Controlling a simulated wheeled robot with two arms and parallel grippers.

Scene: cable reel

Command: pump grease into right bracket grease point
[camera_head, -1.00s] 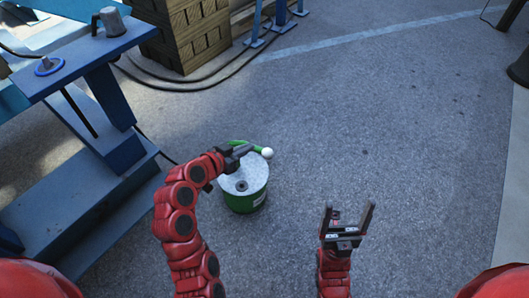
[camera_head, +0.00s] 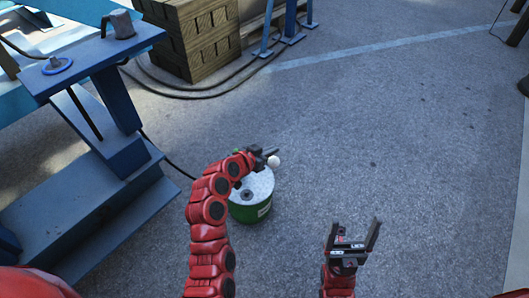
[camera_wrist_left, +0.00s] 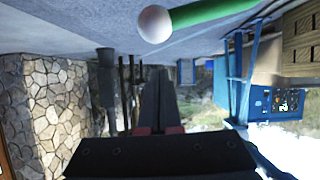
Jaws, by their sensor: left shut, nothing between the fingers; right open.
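A green drum (camera_head: 249,212) with a pale lid (camera_head: 262,185) stands on the ground in front of me. Its green lever (camera_wrist_left: 210,12) ends in a white ball knob (camera_wrist_left: 154,24), and the knob also shows in the head view (camera_head: 273,161). My left gripper (camera_head: 272,154) is shut and empty, over the drum and close to the knob; contact is unclear. My forearm and gripper hide most of the lever in the head view. My right gripper (camera_head: 355,222) is open and empty, right of the drum. I cannot make out a grease point on the blue stand (camera_head: 115,90).
The blue stand carries a grey cylinder (camera_head: 122,24) and a blue-rimmed disc (camera_head: 57,65). Stacked wooden beams (camera_head: 195,40) stand behind. Dark cables (camera_head: 190,92) cross the ground. The ground right of the drum is clear.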

